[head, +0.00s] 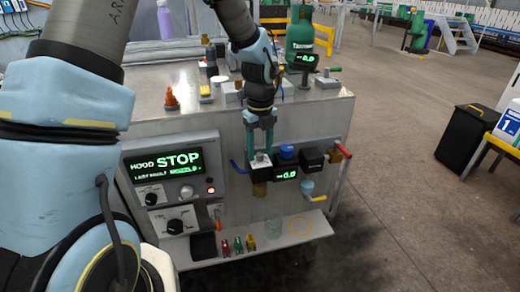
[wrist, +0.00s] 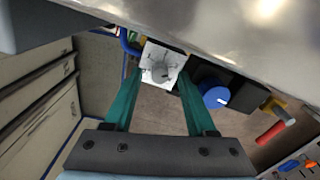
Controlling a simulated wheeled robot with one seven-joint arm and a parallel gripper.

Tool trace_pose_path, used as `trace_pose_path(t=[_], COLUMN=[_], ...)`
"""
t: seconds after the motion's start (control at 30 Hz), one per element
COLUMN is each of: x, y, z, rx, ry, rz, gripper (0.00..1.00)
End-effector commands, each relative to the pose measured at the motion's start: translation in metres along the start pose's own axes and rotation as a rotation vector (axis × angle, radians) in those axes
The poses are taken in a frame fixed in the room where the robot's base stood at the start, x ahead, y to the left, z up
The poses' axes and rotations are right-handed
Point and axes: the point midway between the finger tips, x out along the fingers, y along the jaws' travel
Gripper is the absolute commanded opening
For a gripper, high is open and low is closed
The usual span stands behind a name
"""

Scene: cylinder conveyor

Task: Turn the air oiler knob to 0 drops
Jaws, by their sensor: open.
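A grey knob on a white marked dial plate (wrist: 161,68) tops a dark unit on the front of the bench; it appears to be the air oiler knob, but its markings are too small to read. The plate also shows in the head view (head: 260,160). My gripper (head: 260,146) points down over it with its teal fingers apart. In the wrist view my gripper (wrist: 159,76) has one fingertip on each side of the plate; I cannot tell whether they touch it. The brass-coloured part (head: 260,189) hangs below the unit.
A blue knob (wrist: 216,97) stands close to the right, above a small "-0.0" display (head: 286,174). The bench's metal edge (wrist: 235,30) runs close by. A control panel (head: 172,180) reads "STOP".

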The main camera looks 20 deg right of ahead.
Motion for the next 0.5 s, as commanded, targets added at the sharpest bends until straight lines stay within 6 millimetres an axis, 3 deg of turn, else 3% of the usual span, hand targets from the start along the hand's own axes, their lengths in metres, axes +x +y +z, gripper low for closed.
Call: trace_pose_path(t=[0.33,0.5], x=[0.0048,0.0047], y=[0.0002,0.0002], z=[0.0001,0.0], rx=[-0.001,-0.001], ry=[0.0,0.0], rz=[0.0,0.0], gripper=[0.56,0.39])
